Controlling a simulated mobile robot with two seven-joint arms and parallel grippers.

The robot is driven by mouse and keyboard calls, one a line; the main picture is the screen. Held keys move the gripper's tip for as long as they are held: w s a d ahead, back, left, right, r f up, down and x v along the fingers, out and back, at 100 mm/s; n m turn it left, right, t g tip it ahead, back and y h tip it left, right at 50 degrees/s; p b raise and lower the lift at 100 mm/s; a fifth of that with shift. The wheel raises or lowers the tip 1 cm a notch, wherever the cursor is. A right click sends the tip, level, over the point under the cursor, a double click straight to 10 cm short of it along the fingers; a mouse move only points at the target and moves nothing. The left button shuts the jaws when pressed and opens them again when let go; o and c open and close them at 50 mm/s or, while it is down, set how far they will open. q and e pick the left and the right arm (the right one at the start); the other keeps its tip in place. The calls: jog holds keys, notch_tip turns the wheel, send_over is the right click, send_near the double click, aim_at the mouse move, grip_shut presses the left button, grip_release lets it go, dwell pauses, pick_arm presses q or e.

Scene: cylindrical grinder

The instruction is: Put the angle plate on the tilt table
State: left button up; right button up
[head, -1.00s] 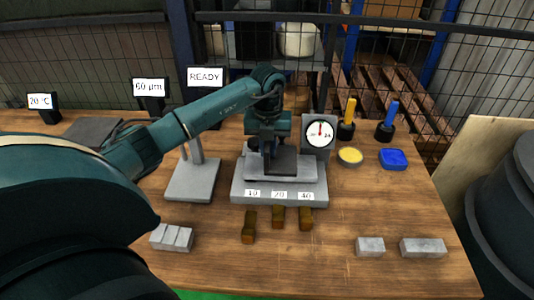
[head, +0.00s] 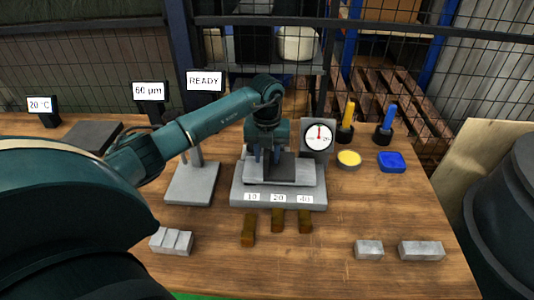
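The tilt table (head: 308,174) is a grey stepped block in the middle of the bench, with a dial at its back right. A dark grey piece, which looks like the angle plate (head: 283,173), is at its top; I cannot tell whether it rests flat there. My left gripper (head: 266,157) points down right at this dark piece. Its fingertips are small and dark against it, so whether they grip it is unclear. My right gripper is not in view.
Labels 10, 20 and 40 mark the base front, with three brown blocks (head: 277,220) before it. Grey blocks lie at front left (head: 172,241) and front right (head: 421,250). A grey stand (head: 193,183) is left; a yellow-topped tin (head: 348,159) and blue dish (head: 391,162) are right.

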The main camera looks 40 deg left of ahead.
pick_arm(q)
jog(key=shift+r, duration=0.1)
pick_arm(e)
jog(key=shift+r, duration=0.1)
pick_arm(q)
notch_tip(320, 180, up, 12)
jog(key=shift+r+b, duration=0.1)
jog(key=shift+b, duration=0.65)
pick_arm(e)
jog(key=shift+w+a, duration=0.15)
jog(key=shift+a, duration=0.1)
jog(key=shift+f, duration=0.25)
